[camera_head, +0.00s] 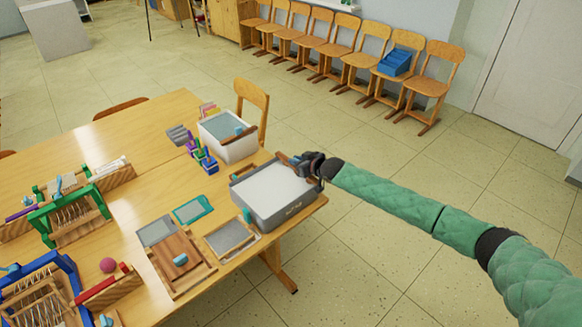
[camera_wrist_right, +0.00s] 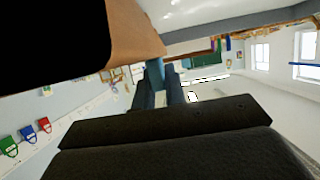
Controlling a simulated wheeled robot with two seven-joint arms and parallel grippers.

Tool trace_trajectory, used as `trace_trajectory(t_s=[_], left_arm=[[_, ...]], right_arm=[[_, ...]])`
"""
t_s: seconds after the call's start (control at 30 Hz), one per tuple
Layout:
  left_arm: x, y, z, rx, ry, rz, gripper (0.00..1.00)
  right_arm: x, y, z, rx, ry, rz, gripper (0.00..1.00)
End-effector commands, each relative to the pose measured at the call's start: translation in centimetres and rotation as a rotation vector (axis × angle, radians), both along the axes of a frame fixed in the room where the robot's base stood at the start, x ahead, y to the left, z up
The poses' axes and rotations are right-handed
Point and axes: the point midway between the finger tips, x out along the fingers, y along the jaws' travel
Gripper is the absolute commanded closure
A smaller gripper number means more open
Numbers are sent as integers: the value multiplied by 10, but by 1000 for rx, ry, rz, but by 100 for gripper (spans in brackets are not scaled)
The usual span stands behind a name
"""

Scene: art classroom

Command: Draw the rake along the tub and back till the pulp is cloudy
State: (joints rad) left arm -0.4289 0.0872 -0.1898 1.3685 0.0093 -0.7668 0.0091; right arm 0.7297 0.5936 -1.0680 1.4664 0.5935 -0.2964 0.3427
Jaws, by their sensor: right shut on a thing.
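The grey tub (camera_head: 288,222) stands at the table's right corner, filled with smooth, pale pulp (camera_head: 270,190). My right gripper (camera_head: 308,166) is at the tub's far right corner, shut on a thin brown wooden piece, which appears to be the rake (camera_head: 285,158). Only a short part of it shows by the far rim; the rest is hidden by the gripper, and I cannot see whether its teeth touch the pulp. My left gripper is not in view.
A lighter tub (camera_head: 240,151) stands behind, with small coloured blocks (camera_head: 204,158) beside it. Framed screens (camera_head: 230,238) and a wooden board (camera_head: 180,264) lie left of the grey tub. Looms (camera_head: 65,215) fill the table's left. The floor right of the table is clear.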

Motion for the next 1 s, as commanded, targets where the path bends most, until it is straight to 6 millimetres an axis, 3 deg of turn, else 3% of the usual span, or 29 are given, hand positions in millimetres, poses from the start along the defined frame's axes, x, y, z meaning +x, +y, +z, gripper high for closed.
trace_trajectory(t_s=[0.43, 0.47, 0.53, 0.57, 1.0], left_arm=[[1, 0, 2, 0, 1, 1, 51], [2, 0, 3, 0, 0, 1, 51], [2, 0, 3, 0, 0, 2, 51], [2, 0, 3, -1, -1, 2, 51], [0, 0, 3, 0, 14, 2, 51]], right_arm=[[5, -8, -1, -5, 0, -8, 100], [5, -9, 0, -5, 0, -8, 81], [5, -8, -1, -5, 0, -8, 68], [5, -8, -1, -5, 0, -7, 65], [-6, -13, 0, -3, 2, -5, 65]])
